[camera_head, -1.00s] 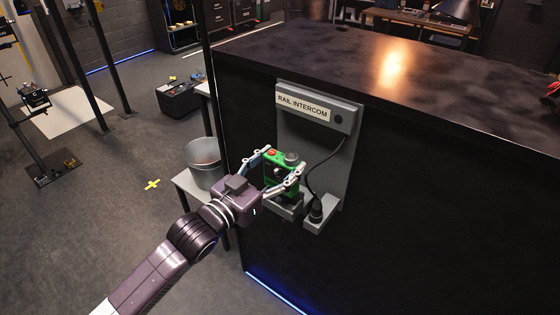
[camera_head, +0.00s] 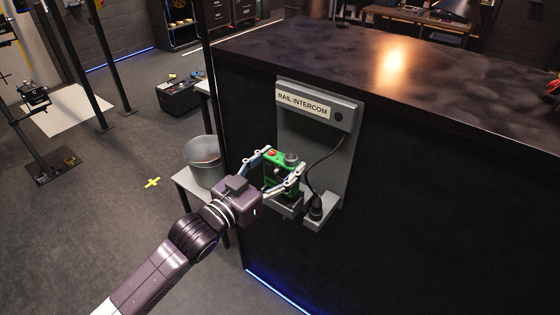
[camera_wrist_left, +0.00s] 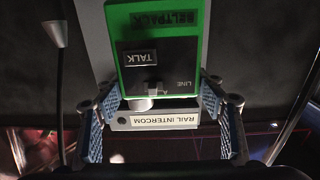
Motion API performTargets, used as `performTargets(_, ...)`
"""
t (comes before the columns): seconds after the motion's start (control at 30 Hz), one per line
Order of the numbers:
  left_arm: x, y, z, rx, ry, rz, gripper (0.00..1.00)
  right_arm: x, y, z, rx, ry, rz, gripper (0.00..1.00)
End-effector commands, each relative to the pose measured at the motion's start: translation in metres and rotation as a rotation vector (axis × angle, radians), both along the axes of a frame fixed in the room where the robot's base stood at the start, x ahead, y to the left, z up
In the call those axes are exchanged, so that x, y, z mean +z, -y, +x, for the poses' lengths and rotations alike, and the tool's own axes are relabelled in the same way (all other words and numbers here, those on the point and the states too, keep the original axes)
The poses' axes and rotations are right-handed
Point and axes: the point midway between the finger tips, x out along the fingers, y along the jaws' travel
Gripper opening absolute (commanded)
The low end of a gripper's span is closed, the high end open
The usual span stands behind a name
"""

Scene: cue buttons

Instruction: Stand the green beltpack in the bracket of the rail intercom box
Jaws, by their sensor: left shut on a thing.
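The green beltpack (camera_head: 280,174) is upright, with a red button and a dark knob on top. My left gripper (camera_head: 277,173) is shut on it, one finger on each side. In the left wrist view the beltpack (camera_wrist_left: 160,50) shows its BELTPACK and TALK labels between the fingers (camera_wrist_left: 160,105). The grey rail intercom box (camera_head: 316,110) is fixed on the side of the dark counter. Its bracket (camera_head: 288,210) is at the lower left of the box, just under the beltpack. The beltpack's lower end is partly hidden, so I cannot tell whether it is seated. My right gripper is not in view.
A dark plug (camera_head: 316,209) on a cable sits in a grey holder right of the bracket. A metal bucket (camera_head: 203,158) stands on a small table left of my gripper. The dark counter top (camera_head: 390,70) is mostly clear.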

Motion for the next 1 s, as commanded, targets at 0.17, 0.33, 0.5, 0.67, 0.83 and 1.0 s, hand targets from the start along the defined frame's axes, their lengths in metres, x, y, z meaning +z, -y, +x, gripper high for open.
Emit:
performTargets(0.17, 0.0, 0.0, 0.0, -0.001, 0.002, -0.002, 0.31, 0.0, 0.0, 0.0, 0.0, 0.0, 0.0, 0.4)
performTargets(0.33, 0.0, 0.0, 0.0, -0.001, 0.002, -0.002, 0.31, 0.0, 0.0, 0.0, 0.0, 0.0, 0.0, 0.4)
performTargets(0.5, 0.0, 0.0, 0.0, -0.001, 0.002, -0.002, 0.31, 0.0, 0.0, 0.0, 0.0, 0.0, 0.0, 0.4)
performTargets(0.67, -0.003, 0.0, 0.0, 0.0, 0.002, -0.002, 0.31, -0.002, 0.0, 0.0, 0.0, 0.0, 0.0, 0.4)
performTargets(0.83, -0.007, 0.0, 0.0, 0.0, 0.002, -0.002, 0.31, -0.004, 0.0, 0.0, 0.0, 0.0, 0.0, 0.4)
performTargets(1.0, -0.011, 0.0, 0.0, -0.001, 0.002, -0.001, 0.31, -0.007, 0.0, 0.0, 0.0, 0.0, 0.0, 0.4)
